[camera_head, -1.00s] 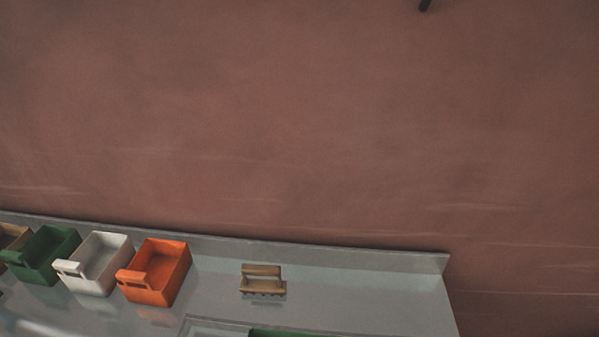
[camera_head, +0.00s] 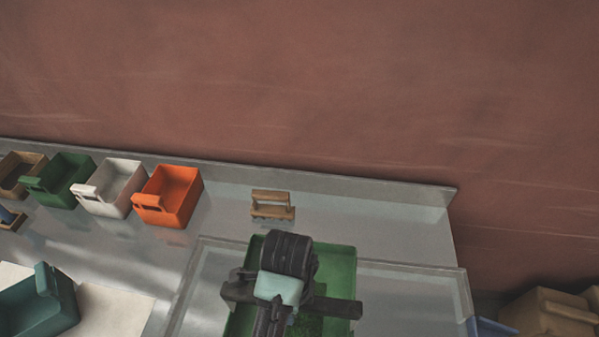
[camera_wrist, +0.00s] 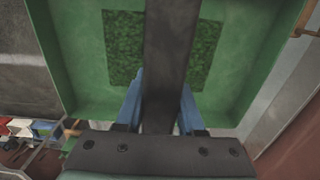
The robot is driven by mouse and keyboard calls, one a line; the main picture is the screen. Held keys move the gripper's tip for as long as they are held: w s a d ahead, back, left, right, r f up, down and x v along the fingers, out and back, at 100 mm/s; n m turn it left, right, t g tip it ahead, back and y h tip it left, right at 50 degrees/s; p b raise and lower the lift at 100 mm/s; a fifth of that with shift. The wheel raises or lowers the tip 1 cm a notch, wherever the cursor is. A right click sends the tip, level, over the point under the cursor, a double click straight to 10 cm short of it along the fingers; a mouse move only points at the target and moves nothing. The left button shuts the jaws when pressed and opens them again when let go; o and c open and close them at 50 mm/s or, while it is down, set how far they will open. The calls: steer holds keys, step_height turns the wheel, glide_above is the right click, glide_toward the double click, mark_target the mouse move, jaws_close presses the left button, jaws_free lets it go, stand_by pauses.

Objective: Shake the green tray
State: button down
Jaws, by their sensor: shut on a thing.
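The green tray (camera_head: 340,268) sits in the lower middle of the head view, partly hidden under my arm and gripper. In the wrist view the tray (camera_wrist: 75,60) fills most of the picture, with a darker green, grainy patch (camera_wrist: 122,45) on its floor. A dark bar (camera_wrist: 168,55) crosses over the tray. My gripper (camera_wrist: 160,108) is shut on this bar, one blue finger on each side; the bar looks like the tray's handle. In the head view the gripper's fingertips are hidden. I cannot tell whether the tray is lifted.
A clear-walled frame (camera_head: 410,283) surrounds the tray area. Orange (camera_head: 168,198), white (camera_head: 112,190), green (camera_head: 62,180) and brown (camera_head: 20,178) bins line the back left. A small wooden rack (camera_head: 272,207) stands behind the tray. A teal bin (camera_head: 40,307) is front left; cardboard boxes (camera_head: 550,315) are at right.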

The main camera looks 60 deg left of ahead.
steer(key=shift+d+r, duration=0.1)
steer(key=shift+d, duration=2.5)
steer(key=shift+a, duration=0.1)
steer(key=shift+a, duration=2.5)
steer(key=shift+d, duration=2.6)
steer(key=shift+a, duration=0.1)
